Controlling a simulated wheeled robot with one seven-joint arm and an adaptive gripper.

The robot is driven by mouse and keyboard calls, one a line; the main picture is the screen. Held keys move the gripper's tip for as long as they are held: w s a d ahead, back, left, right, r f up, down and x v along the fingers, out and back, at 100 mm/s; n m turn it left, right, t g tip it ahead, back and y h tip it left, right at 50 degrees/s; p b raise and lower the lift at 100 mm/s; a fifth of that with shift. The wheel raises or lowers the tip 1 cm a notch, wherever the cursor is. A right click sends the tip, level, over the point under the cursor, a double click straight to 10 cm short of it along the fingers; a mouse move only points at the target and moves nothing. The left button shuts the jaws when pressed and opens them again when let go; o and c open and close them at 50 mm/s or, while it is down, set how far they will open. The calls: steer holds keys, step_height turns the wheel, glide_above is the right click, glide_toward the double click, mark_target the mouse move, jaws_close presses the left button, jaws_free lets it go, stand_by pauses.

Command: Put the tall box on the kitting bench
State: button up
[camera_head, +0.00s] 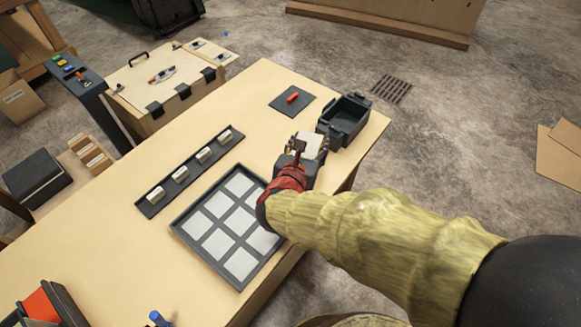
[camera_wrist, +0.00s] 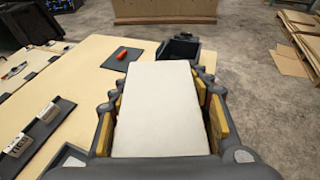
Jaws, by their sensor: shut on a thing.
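My gripper (camera_head: 302,153) is shut on a white box (camera_head: 309,146) over the right edge of a wooden-topped bench (camera_head: 142,197). In the wrist view the box (camera_wrist: 161,110) fills the space between the two yellow-padded fingers (camera_wrist: 160,118). Its pale top face is toward the camera, and its lower part is hidden. I cannot tell from these views whether the box touches the bench top. The frames do not show for certain whether this bench is the kitting bench.
A dark open bin (camera_head: 346,117) stands just beyond the gripper. A dark mat with a red piece (camera_head: 292,97), a rail with several white blocks (camera_head: 190,171) and a grid tray (camera_head: 268,183) lie on the bench. Bare top shows between the rail and the mat.

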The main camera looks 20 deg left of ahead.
steer(key=shift+s+a, duration=0.85)
steer(key=shift+a, duration=0.15)
steer(key=shift+w+a+f+b, duration=0.15)
steer(key=shift+w+a+b, duration=0.05)
steer(key=shift+w+b, duration=0.1)
steer(key=shift+w+a+f+b, duration=0.75)
steer(key=shift+w+a+f, duration=0.05)
steer(key=shift+w+f, duration=1.3)
steer(key=shift+w+a+f+b, duration=0.75)
steer(key=shift+w+a+f, duration=0.1)
steer(key=shift+w+f, duration=1.15)
steer(key=shift+w+a+f+b, duration=0.8)
steer(key=shift+w+f, duration=1.2)
steer(key=shift+f, duration=0.15)
steer(key=shift+f, duration=0.15)
steer(key=o, duration=1.3)
steer(key=shift+o, duration=0.6)
